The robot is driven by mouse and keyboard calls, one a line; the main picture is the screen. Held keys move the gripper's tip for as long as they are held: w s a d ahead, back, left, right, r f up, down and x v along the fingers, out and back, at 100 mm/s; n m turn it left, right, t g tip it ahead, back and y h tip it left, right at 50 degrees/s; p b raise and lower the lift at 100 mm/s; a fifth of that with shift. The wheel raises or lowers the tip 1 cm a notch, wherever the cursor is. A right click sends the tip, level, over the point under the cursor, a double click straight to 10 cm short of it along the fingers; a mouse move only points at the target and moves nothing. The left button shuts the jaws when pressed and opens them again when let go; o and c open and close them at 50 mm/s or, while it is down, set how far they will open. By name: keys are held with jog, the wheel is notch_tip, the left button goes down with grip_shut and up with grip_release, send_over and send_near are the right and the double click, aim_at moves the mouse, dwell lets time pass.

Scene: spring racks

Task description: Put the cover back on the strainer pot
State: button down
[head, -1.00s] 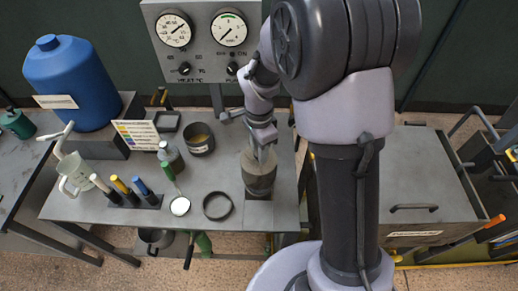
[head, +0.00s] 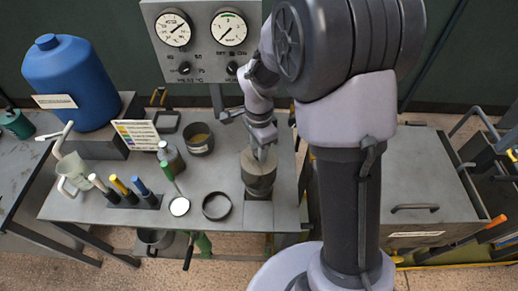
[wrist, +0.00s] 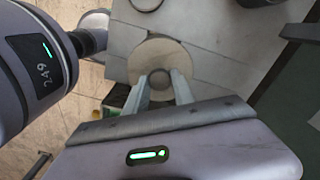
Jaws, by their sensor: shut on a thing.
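My gripper (head: 263,150) points down over a grey cylindrical pot (head: 258,186) near the right end of the bench. In the wrist view my gripper (wrist: 160,80) is shut on the dark knob of a round tan cover (wrist: 161,51). The cover also shows in the head view (head: 250,163), at the top of the pot. I cannot tell whether the cover rests fully on the rim or sits slightly above it. The pot is hidden beneath the cover in the wrist view.
A dark ring (head: 217,206) and a pale-topped round dish (head: 180,206) lie to the left. An open pot (head: 198,139) stands behind them. A tool block (head: 133,201), a sign (head: 136,134) and a blue jug (head: 72,84) are farther left. A gauge panel (head: 204,50) rises behind.

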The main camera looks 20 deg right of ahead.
aim_at(259, 167)
jog(key=shift+f+b, duration=4.2)
jog(key=shift+f, duration=0.4)
jog(key=c, duration=1)
grip_release()
notch_tip(259, 167, up, 18)
jog(key=p, duration=0.5)
jog(key=shift+f, duration=0.2)
